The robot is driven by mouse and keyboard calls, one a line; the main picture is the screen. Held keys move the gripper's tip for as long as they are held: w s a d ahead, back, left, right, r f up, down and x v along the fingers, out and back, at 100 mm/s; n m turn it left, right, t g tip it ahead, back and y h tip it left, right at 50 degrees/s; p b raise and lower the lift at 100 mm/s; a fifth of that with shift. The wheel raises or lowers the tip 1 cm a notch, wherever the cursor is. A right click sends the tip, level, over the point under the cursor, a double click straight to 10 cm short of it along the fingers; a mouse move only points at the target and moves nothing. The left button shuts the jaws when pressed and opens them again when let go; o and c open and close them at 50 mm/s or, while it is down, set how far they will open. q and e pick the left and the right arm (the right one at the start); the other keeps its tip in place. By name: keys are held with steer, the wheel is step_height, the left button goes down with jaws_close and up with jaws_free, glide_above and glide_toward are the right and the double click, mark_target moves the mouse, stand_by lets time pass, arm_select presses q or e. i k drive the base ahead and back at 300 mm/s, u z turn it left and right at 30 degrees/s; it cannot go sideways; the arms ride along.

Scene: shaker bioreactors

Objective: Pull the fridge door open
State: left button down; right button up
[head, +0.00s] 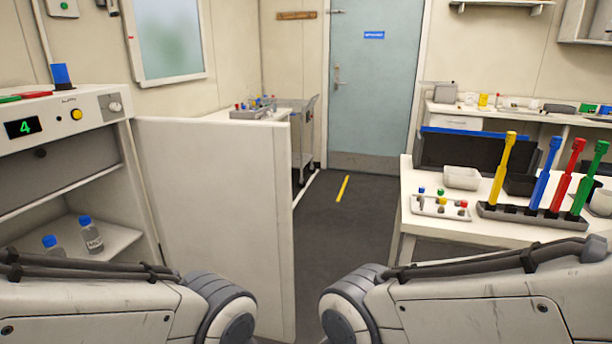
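The fridge (60,140) stands at the left, with a green "4" on its display and a yellow button. Its interior is exposed, with blue-capped bottles (90,234) on a pale shelf (118,240). A large white panel, which looks like the fridge door (215,200), stands swung out from the fridge's right side. No handle shows on the face in view. My two arms cross the bottom of the head view, and their upper parts hide the lower fridge and the bottom of the door. Neither gripper is in view, so contact with the door cannot be seen.
A white table (430,233) at the right holds a rack (530,219) of several coloured tools and small trays. A wheeled cart (300,150) stands behind the fridge door. Dark floor (345,230) is clear between door and table, up to the blue room door (375,90).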

mark_target(219, 191)
steer(key=z, duration=0.55)
steer(key=i, duration=1.8)
steer(key=u, duration=0.55)
